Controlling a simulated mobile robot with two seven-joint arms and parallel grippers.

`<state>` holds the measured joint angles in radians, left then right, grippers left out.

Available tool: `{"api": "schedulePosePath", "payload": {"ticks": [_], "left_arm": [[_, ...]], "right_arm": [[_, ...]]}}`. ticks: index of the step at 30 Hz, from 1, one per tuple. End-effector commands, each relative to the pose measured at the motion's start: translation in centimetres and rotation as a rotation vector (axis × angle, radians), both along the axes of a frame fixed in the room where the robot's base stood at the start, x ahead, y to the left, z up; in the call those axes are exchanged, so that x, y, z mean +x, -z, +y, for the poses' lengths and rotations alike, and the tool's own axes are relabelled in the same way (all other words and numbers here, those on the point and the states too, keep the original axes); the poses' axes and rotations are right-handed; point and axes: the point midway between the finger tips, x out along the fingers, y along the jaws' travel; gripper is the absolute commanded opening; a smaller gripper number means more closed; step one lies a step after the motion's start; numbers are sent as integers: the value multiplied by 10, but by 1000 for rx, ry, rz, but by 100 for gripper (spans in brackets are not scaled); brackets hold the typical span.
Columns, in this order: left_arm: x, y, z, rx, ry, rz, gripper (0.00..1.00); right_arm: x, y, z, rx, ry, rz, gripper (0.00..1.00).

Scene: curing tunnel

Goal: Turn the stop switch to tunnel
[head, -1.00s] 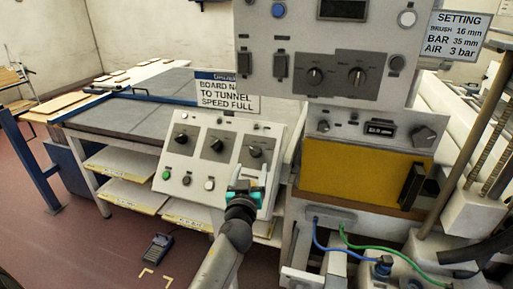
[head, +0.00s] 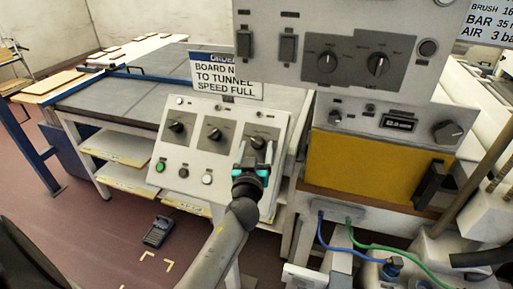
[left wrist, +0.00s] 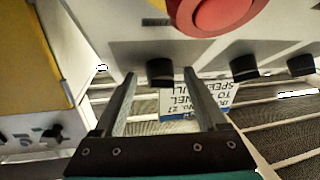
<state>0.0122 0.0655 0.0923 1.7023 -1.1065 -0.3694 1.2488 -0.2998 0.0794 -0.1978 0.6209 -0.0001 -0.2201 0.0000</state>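A sloped light-grey panel (head: 200,160) carries three rotary switches in a row: left (head: 176,127), middle (head: 215,134) and right (head: 257,142). Their labels are too small to read, so I cannot tell which is the stop switch. My left gripper (head: 256,150) is at the right switch and partly hides it. In the left wrist view its fingers (left wrist: 163,85) are apart, with a black knob (left wrist: 160,70) just beyond and between their tips; contact is not clear. A big red button (left wrist: 210,12) shows close by. My right gripper is not in view.
Green (head: 160,166), black (head: 183,172) and white (head: 207,179) buttons sit below the switches. A sign (head: 226,76) stands behind the panel. A taller control cabinet (head: 350,65) with more knobs and a yellow front (head: 360,168) is to the right. Blue and green hoses (head: 350,246) run below.

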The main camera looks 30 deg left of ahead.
Motion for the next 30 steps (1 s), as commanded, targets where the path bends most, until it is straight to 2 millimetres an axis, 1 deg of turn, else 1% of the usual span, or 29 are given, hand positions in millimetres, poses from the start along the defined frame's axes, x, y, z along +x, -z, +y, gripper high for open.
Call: {"api": "schedulePosePath", "payload": {"ticks": [1,2,19,30], "left_arm": [[0,0,0,0,0,0,67],[0,0,0,0,0,0,64],[0,0,0,0,0,0,0],[0,0,1,24,23,6,0]], "right_arm": [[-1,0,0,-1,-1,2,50],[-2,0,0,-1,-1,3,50],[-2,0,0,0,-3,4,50],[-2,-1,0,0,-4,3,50]]}}
